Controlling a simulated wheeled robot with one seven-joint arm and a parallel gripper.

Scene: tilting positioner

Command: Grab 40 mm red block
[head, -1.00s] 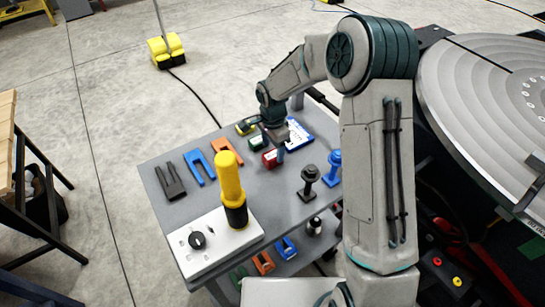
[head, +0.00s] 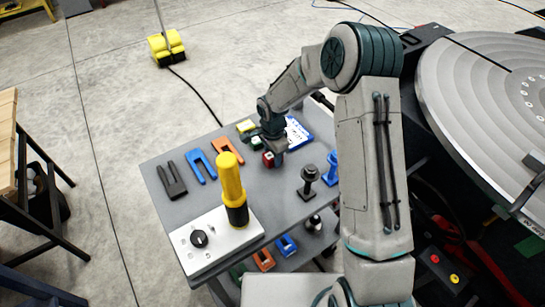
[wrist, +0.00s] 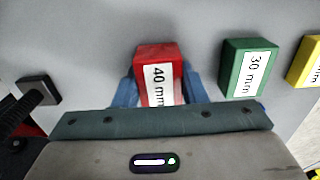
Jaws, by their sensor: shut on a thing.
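The red block (wrist: 159,75) with a white "40 mm" label is between the blue fingers of my gripper (wrist: 160,90) in the wrist view. The fingers touch it on both sides. In the head view the red block (head: 268,159) shows small beside my gripper (head: 273,155), over the grey cart top. I cannot tell whether the block rests on the surface or is slightly above it.
A green 30 mm block (wrist: 249,68) stands to the right, with a yellow block (wrist: 307,62) beyond it. A black knobbed part (head: 309,181) and a blue one (head: 331,168) stand on the cart top (head: 270,205). A yellow-and-black pillar (head: 231,187) stands nearer.

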